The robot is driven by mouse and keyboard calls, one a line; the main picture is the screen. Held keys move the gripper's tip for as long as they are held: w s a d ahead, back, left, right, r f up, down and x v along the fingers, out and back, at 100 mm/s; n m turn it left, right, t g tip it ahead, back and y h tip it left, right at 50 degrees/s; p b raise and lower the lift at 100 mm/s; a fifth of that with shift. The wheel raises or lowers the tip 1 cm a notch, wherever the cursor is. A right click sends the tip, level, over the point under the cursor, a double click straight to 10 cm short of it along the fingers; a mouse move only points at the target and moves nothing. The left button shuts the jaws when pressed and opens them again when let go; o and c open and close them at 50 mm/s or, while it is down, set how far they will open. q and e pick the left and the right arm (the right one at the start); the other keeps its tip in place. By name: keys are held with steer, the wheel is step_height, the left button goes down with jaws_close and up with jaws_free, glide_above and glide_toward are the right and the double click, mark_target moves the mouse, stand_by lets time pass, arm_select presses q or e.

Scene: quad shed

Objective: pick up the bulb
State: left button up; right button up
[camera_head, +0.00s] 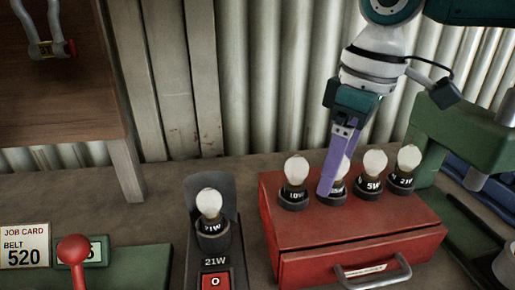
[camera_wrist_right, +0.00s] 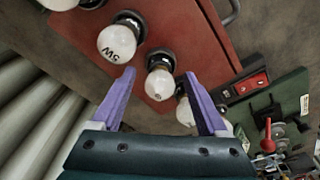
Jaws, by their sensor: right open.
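Several white bulbs stand upright in black sockets on a red box: one marked 10W (camera_head: 296,168), one marked 5W (camera_head: 375,162) and one at the right end (camera_head: 409,157). Another bulb (camera_head: 344,168) between the 10W and 5W ones is mostly hidden behind my right gripper (camera_head: 328,188). In the right wrist view, my right gripper (camera_wrist_right: 159,76) is open, its purple fingers on either side of this bulb (camera_wrist_right: 159,85); I cannot tell whether they touch it. The 5W bulb (camera_wrist_right: 117,43) is outside the fingers. My left gripper is not in view.
The red box (camera_head: 360,228) has a front handle. Left of it, a black holder (camera_head: 214,240) marked 21W carries another bulb (camera_head: 209,202). A green panel with a red-knobbed lever (camera_head: 73,249) is at front left, and a green machine (camera_head: 455,130) at right.

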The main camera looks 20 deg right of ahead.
jaws_close()
stand_by(0.4)
steer(key=shift+r, duration=0.1)
